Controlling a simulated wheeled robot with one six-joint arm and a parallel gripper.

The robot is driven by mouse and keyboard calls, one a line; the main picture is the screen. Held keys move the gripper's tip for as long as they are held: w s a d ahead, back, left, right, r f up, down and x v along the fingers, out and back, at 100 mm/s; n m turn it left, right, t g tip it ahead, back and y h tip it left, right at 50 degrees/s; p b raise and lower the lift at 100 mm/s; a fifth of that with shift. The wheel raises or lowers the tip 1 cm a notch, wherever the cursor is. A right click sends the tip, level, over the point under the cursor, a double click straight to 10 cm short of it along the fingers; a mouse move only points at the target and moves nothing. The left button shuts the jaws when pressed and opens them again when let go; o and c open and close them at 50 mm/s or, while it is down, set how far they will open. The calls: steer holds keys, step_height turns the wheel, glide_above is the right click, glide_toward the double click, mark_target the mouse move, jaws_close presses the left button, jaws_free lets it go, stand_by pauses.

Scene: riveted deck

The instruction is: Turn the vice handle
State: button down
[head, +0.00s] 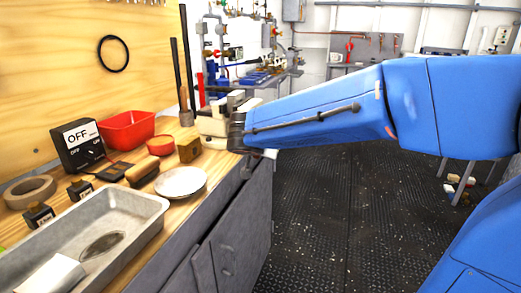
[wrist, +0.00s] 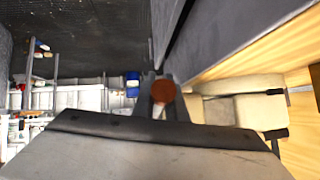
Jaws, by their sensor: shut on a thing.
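The cream vice (head: 212,127) stands at the bench's right edge, partly hidden by my arm. In the wrist view the vice (wrist: 250,108) lies right of my fingers. My gripper (head: 238,133) is at the vice's front, over the bench edge. In the wrist view my gripper (wrist: 160,97) is shut around a reddish-brown round end (wrist: 163,91), which looks like the knob of the vice handle. The rest of the handle is hidden by the fingers and the wrist, so its angle cannot be told.
On the wooden bench are a metal tray (head: 143,205), a white plate (head: 181,181), a red bin (head: 128,131), a black OFF box (head: 78,144) and two dark upright rods (head: 182,65) near the vice. The dark deck (head: 335,215) right of the bench is mostly clear.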

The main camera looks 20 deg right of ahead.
steer(key=shift+w+d+f+n+t+h, duration=0.2)
steer(key=shift+w+f+t+h, duration=0.2)
steer(key=shift+t, duration=0.35)
steer(key=shift+w+d+f+n+t+h, duration=0.15)
steer(key=shift+w+f+t+h, duration=0.25)
steer(key=shift+t, duration=0.35)
steer(key=c, duration=1.8)
jaws_free()
steer(key=shift+f, duration=0.1)
steer(key=v, duration=1.7)
steer(key=shift+s+a+f, duration=0.15)
steer(key=shift+a+f, duration=0.05)
